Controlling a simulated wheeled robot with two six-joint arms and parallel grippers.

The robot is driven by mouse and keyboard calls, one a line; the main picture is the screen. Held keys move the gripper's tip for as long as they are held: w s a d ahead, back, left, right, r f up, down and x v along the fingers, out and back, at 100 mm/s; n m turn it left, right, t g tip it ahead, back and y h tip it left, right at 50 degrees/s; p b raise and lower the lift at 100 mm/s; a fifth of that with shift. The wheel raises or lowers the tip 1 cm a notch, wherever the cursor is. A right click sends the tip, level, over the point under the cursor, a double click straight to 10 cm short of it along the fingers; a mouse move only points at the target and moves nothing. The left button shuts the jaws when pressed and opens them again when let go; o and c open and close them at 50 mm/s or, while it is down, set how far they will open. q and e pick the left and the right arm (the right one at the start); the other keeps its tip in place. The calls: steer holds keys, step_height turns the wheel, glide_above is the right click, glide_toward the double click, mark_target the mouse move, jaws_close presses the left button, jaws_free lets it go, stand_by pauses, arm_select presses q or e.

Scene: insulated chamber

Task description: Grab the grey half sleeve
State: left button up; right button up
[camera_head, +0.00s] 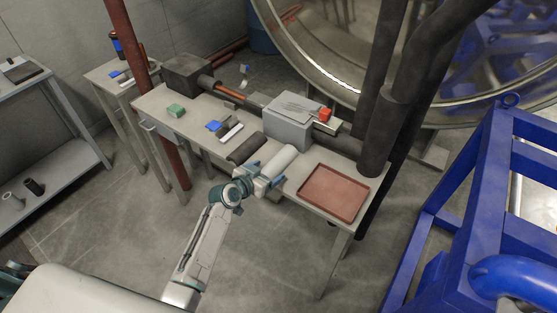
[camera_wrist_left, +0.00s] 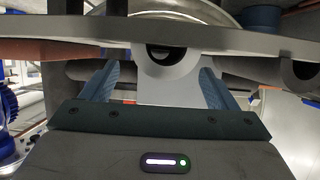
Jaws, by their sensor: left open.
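The light grey half sleeve (camera_head: 280,162) lies on the table with its near end at the front edge. My left gripper (camera_head: 265,173) reaches in at that end, open, with a blue finger on each side of it. In the left wrist view, which looks upside down, the grey half sleeve (camera_wrist_left: 167,82) shows end-on between the spread fingers, with a dark arched opening. I cannot tell whether either finger touches it. A dark half sleeve (camera_head: 245,147) lies to its left. My right gripper is not in view.
A grey box (camera_head: 289,127) stands behind the sleeve, and a red-brown tray (camera_head: 333,193) lies to the right on the table. Blue, white and green items lie to the left. A dark post stands at the right, with a blue frame (camera_head: 433,228) beyond it.

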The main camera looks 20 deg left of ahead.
mark_target(278, 162)
arm_select(q)
steer(key=shift+x, duration=1.2)
steer(key=shift+w+f+p, duration=0.25)
steer(key=shift+w+p, duration=0.05)
steer(key=shift+w, duration=0.2)
steer(key=shift+c, duration=0.4)
steer(key=c, duration=1)
